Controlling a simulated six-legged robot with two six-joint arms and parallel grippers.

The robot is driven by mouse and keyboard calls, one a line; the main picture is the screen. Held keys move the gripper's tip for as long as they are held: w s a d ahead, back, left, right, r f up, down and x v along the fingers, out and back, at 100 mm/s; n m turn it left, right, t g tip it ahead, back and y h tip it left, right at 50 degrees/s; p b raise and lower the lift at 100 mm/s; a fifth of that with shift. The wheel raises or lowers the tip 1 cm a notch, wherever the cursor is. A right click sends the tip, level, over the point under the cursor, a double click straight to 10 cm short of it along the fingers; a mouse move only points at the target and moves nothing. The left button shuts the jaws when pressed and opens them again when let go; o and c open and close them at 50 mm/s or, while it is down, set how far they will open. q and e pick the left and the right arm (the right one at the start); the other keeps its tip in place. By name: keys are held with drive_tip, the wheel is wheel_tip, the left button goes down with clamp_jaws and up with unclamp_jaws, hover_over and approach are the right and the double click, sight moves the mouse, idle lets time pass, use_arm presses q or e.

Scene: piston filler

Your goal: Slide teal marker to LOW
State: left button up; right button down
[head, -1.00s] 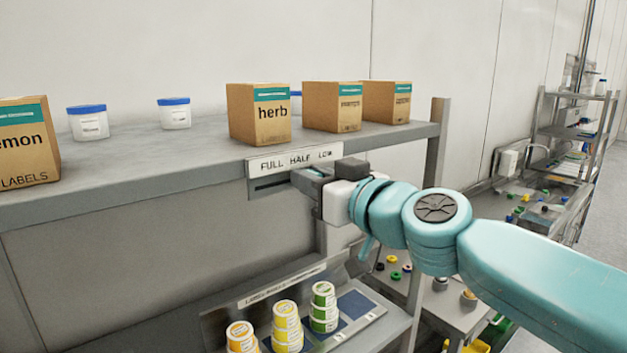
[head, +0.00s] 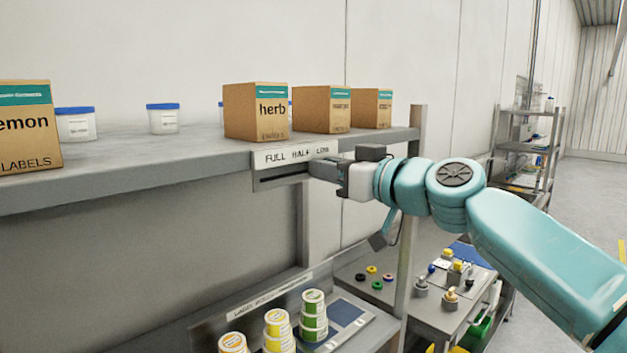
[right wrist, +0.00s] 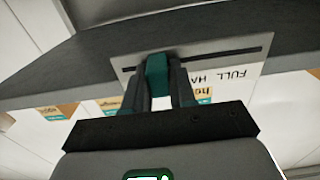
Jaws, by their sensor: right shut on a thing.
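The teal marker (right wrist: 157,72) shows in the right wrist view between the two fingers of my right gripper (right wrist: 158,88), at a dark slot in a grey plate. My right gripper (head: 322,168) is shut on it. In the head view the fingers hide the marker. The slot plate (head: 270,180) hangs on the shelf's front edge, under a strip (head: 280,158) reading FULL, HALF, LOW from left to right. The fingers are at the slot's right part, just below LOW. The wrist view is upside down and the fingers hide part of the strip. My left gripper is not in view.
Cartons stand on the shelf (head: 150,165) above, including the herb box (head: 257,112), with blue-lidded tubs (head: 163,118). Stacked labelled rolls (head: 278,330) stand on a lower shelf. A right-hand shelf post (head: 413,150) stands behind my right arm.

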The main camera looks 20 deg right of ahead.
drive_tip(key=shift+w+d, duration=0.35)
drive_tip(key=shift+d, duration=0.3)
drive_tip(key=shift+d+f, duration=0.1)
drive_tip(key=c, duration=1)
unclamp_jaws()
drive_tip(key=shift+c, duration=0.2)
drive_tip(key=shift+o, duration=0.2)
drive_tip(key=shift+w+d+f, duration=0.15)
drive_tip(key=shift+w+d, duration=0.1)
drive_tip(key=shift+d, duration=0.05)
drive_tip(key=b+v, duration=0.6)
drive_tip(key=v, duration=1)
drive_tip(key=shift+s+a+r+b, duration=0.2)
drive_tip(key=shift+s+b, duration=0.15)
drive_tip(key=shift+s, duration=0.05)
drive_tip(key=shift+w, duration=0.1)
